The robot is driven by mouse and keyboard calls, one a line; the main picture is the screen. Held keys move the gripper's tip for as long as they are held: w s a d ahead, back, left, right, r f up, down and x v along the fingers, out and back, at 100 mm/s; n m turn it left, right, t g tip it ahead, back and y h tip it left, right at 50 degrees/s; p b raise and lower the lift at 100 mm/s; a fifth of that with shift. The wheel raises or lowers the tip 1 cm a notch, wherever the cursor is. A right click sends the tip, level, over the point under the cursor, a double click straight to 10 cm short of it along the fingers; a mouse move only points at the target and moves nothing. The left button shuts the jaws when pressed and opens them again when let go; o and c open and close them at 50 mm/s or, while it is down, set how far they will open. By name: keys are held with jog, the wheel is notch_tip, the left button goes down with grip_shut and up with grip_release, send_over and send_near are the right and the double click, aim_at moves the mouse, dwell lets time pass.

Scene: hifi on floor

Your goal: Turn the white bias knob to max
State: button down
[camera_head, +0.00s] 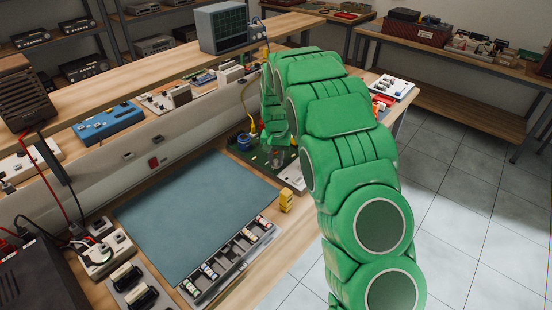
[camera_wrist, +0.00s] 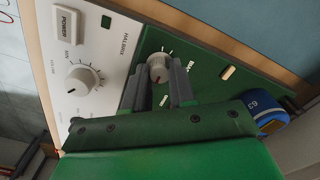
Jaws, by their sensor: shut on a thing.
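A white ribbed knob (camera_wrist: 158,68) sits on a green panel (camera_wrist: 205,82) in the wrist view, with tick marks around it. The lower part of the knob is partly hidden by the fingers. In the head view my gripper (camera_head: 277,156) is down at the green board (camera_head: 240,157), and the knob cannot be made out.
A white panel (camera_wrist: 99,45) with a larger knob (camera_wrist: 81,80) and a power button (camera_wrist: 66,22) adjoins the green one. A blue cylindrical part (camera_wrist: 265,108) stands at the right. A blue-grey mat (camera_head: 190,215) lies clear; a yellow block (camera_head: 286,201) stands beside it.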

aim_at(276, 161)
jog(key=m, duration=0.3)
jog(key=shift+m, duration=2.1)
jog(key=c, duration=0.9)
grip_release()
jog(key=shift+r, duration=0.15)
notch_tip(276, 161, up, 7)
jog(key=shift+w+f, duration=0.1)
jog(key=shift+r, duration=0.4)
